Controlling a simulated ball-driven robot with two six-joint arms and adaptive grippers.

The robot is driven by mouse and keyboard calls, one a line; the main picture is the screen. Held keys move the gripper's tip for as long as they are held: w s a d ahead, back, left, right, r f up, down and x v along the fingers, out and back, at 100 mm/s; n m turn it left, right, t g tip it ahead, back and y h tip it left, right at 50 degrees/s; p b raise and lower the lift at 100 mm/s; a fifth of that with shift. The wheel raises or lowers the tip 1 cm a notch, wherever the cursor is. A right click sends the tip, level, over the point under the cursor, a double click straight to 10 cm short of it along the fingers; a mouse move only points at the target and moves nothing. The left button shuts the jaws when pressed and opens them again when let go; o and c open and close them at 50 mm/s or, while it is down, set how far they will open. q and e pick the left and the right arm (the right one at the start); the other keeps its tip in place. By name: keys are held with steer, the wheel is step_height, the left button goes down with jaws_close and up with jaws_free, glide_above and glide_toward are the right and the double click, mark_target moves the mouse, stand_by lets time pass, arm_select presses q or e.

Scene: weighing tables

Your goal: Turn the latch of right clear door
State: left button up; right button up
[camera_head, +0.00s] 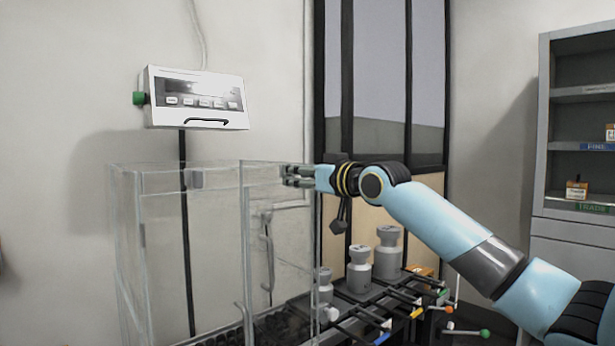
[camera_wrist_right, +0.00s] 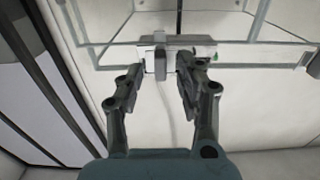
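The clear cabinet (camera_head: 150,215) with transparent walls and doors stands at left centre in the head view. My right gripper (camera_head: 287,176) reaches in from the right at the height of the cabinet's top, beside the clear door panel (camera_head: 243,225). In the right wrist view, my right gripper's (camera_wrist_right: 160,72) fingers are apart and empty. A grey block (camera_wrist_right: 160,62), seemingly the latch, appears between and beyond the fingertips; contact cannot be told. My left gripper is not in view.
A white display unit (camera_head: 197,98) with a green knob hangs above the cabinet. Grey weights (camera_head: 359,268) stand on a dark rack with coloured-tipped rods below my right arm. A grey shelf cabinet (camera_head: 575,130) stands at the right. The space above the weights is open.

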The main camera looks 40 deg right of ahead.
steer(key=s, duration=0.6)
steer(key=shift+d, duration=0.2)
